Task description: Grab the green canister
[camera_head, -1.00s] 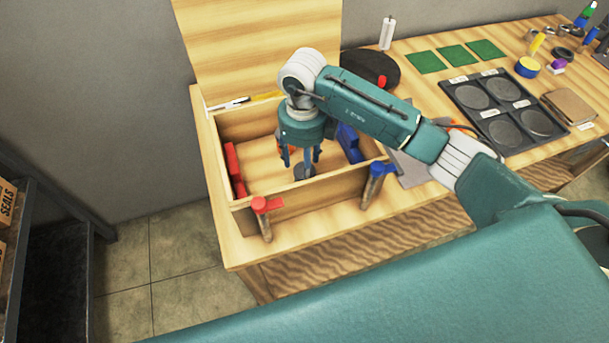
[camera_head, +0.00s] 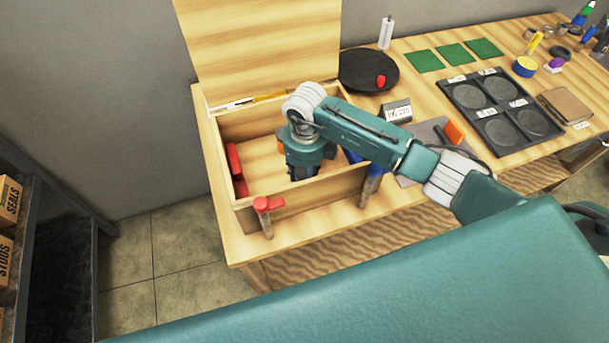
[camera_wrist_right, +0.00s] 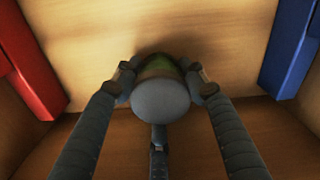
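The green canister (camera_wrist_right: 158,69) stands in the open wooden box, seen from above in the right wrist view. Its rounded grey top (camera_wrist_right: 160,101) faces the camera and a green band shows behind it. My right gripper (camera_wrist_right: 160,82) has its fingers around the canister, with fingertips close against both sides and a third finger at the near side. Whether they press on it I cannot tell. In the head view my right gripper (camera_head: 304,172) is down inside the box; its fingers and the canister are hidden. My left gripper is not in view.
The wooden box (camera_head: 316,196) has its lid raised at the back. Red parts (camera_head: 236,168) lie along its left wall and a blue part (camera_wrist_right: 292,48) along the other. A red-handled clamp (camera_head: 264,204) is on the front wall. A black tray (camera_head: 500,108) stands farther right.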

